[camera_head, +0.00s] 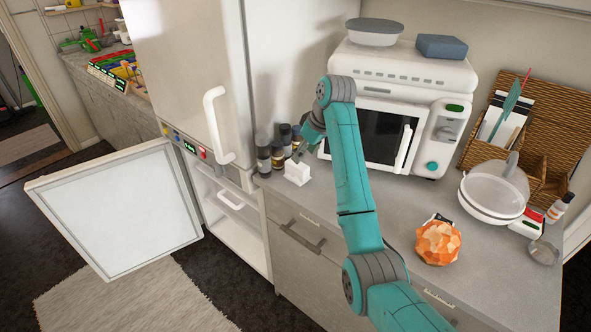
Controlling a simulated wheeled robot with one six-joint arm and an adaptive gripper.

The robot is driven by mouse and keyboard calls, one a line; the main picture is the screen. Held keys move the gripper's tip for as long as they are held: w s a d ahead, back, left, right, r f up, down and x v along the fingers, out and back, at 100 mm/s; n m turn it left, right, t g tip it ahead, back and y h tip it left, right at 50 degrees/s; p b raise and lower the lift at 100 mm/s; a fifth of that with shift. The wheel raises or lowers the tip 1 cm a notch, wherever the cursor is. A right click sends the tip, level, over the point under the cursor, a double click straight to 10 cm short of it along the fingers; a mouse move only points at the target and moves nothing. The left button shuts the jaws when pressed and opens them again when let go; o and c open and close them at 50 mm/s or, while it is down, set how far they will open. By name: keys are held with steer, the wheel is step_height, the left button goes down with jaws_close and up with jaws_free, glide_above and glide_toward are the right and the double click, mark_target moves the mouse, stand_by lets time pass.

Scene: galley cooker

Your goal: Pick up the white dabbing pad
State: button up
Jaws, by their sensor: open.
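A small white block with a narrow raised part on top, which looks like the white dabbing pad (297,174), stands on the worktop near its front left corner. My gripper (300,152) is just above it, pointing down, with the jaws open. The fingers are small and dark, and my wrist partly hides them. I cannot tell whether they touch the pad's raised part.
Several dark-capped jars (264,156) stand close behind and left of the pad. A white microwave (385,130) stands to the right. An orange faceted object (438,243) and a white lidded pot (491,194) are farther right.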

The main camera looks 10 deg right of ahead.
mark_target(297, 166)
steer(key=x, duration=0.2)
steer(key=shift+f, duration=0.45)
steer(key=shift+x, duration=2.65)
steer(key=shift+w+a+r, duration=0.1)
steer(key=shift+w+a, duration=0.05)
jaws_close()
